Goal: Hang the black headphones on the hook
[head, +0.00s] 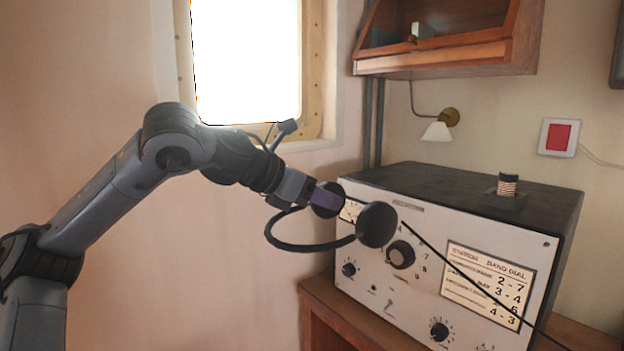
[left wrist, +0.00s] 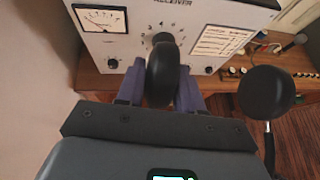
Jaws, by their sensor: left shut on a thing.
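The black headphones (head: 305,247) hang in the air in front of the grey radio receiver, with the curved band below the two round ear cups. My left gripper (head: 327,198) is shut on one ear cup. In the left wrist view that ear cup (left wrist: 162,76) sits between the purple fingers of the gripper (left wrist: 161,92), and the other ear cup (left wrist: 266,92) is free to the right. I cannot make out a hook in either view. My right gripper is not in view.
The receiver (head: 420,287) with knobs and a dial plate stands on a wooden desk (head: 322,312). A small coil block (head: 505,192) sits on its top. A wall lamp (head: 438,131) and a wooden cabinet (head: 440,57) are behind. A thin black line crosses the receiver's front.

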